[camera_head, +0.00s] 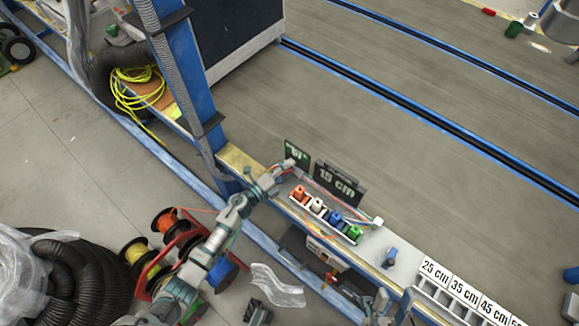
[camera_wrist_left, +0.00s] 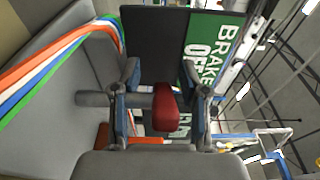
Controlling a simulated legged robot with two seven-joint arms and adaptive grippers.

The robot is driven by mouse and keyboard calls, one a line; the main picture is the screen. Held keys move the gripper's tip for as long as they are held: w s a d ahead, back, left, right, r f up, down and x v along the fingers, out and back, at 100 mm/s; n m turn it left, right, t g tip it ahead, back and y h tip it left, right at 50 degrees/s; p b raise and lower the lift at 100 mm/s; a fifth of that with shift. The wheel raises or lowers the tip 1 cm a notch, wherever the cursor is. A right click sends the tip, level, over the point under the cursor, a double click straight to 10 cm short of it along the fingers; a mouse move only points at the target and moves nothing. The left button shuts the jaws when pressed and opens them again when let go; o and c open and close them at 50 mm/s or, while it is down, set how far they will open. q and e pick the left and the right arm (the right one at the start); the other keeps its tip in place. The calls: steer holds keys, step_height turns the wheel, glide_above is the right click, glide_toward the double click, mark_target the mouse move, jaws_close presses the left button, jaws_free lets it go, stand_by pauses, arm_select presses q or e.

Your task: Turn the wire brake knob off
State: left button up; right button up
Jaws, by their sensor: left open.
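The wire brake knob (camera_wrist_left: 166,107) shows in the left wrist view as a red grip at the end of a grey bar. It lies between the two fingers of my left gripper (camera_wrist_left: 162,80), which are open and stand on either side of it. I cannot tell whether a finger touches it. A green sign (camera_wrist_left: 206,48) reading "BRAKE OFF" is beside it. In the head view my left gripper (camera_head: 287,168) is by the small green sign (camera_head: 297,150), and the knob is hidden there. My right gripper (camera_head: 378,304) is at the bottom edge, its fingers unclear.
Orange, blue, white and green wires (camera_wrist_left: 60,62) run close to the left finger. Wire reels (camera_head: 160,250) stand beneath my left arm.

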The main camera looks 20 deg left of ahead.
arm_select(q)
steer(key=shift+w+d, duration=0.1)
steer(key=shift+w, duration=0.05)
jaws_close()
